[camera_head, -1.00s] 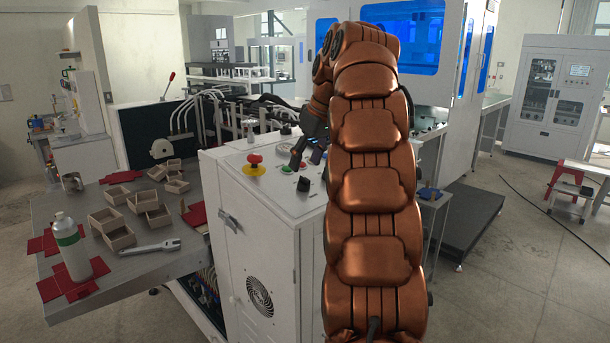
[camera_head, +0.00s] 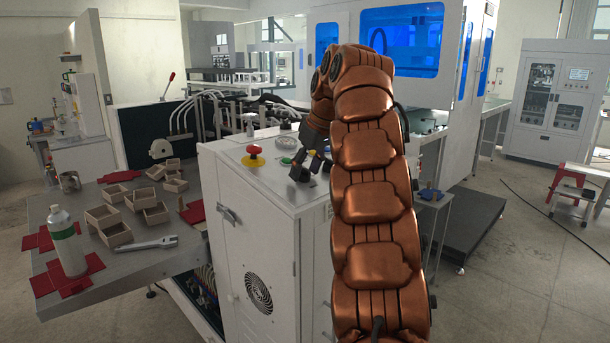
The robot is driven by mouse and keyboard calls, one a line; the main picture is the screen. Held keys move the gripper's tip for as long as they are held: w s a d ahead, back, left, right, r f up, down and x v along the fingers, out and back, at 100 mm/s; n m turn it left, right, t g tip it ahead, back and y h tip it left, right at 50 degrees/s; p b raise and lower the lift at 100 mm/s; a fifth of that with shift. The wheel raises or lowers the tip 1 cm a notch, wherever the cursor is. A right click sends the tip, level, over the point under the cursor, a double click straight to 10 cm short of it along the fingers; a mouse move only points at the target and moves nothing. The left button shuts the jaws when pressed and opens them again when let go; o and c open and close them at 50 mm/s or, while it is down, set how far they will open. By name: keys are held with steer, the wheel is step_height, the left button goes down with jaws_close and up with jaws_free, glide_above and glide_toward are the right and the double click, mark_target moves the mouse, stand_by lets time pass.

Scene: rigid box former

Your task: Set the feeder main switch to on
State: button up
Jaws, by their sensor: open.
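The white control cabinet (camera_head: 240,187) stands in the middle, its sloped top carrying the controls. A red mushroom button (camera_head: 253,150) on a yellow base and a green button (camera_head: 286,161) show on the top. A dark knob-like shape (camera_head: 299,174) lies at my gripper's fingers; I cannot clearly separate it from them or read its setting. My gripper (camera_head: 309,167) is open, pointing down close over the top, just right of the green button. Whether it touches anything cannot be told. My orange arm hides the right side of the cabinet top.
Black machine arms and hoses stand behind the cabinet. A large enclosure with blue windows is at the back.

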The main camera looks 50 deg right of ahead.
steer(key=shift+f, duration=0.1)
jaws_close()
stand_by(0.5)
